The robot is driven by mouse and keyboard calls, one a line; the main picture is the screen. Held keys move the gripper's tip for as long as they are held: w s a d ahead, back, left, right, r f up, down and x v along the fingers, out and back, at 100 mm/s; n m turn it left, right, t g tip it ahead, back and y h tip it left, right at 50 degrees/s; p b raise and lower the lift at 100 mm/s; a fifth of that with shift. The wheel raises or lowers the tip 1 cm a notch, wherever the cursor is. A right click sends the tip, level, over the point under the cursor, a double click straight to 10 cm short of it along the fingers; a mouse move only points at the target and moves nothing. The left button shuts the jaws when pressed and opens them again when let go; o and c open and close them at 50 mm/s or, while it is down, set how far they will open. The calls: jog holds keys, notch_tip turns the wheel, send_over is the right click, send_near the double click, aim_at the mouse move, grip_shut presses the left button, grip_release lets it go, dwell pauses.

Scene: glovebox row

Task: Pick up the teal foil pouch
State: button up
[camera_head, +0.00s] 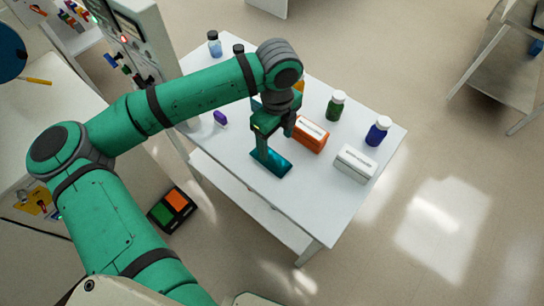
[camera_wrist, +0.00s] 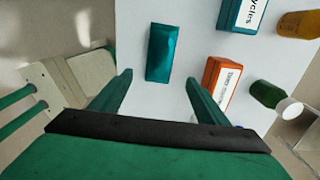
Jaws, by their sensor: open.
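The teal foil pouch (camera_head: 276,165) lies flat on the white table (camera_head: 222,152), near its front edge in the head view. In the wrist view the pouch (camera_wrist: 162,53) is a dark teal rectangle, lying ahead of my gripper (camera_wrist: 159,90) and roughly centred between the lines of its two fingers. My gripper is open and empty, with the fingers wide apart. In the head view my gripper (camera_head: 262,150) is above the table at the pouch, and its fingers cover part of it. I cannot tell its exact height over the pouch.
An orange box (camera_head: 310,134) stands close right of the pouch, with a white box (camera_head: 355,164) beyond. A green bottle (camera_head: 336,106), a blue bottle (camera_head: 377,131) and a clear bottle (camera_head: 214,44) stand on the table. A purple item (camera_head: 220,118) lies left.

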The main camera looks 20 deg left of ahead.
aim_at(274, 160)
notch_tip(274, 160, down, 4)
jog(key=shift+s+r, duration=0.1)
jog(key=shift+s+a+f, duration=0.1)
jog(key=shift+a+f, duration=0.1)
jog(key=shift+f, duration=0.25)
jog(key=shift+w+a+f, duration=0.1)
jog(key=shift+w+f, duration=0.05)
jog(key=shift+f, duration=1.1)
jog(key=shift+w+a+f, duration=0.1)
jog(key=shift+f, duration=1.15)
jog(key=c, duration=1.2)
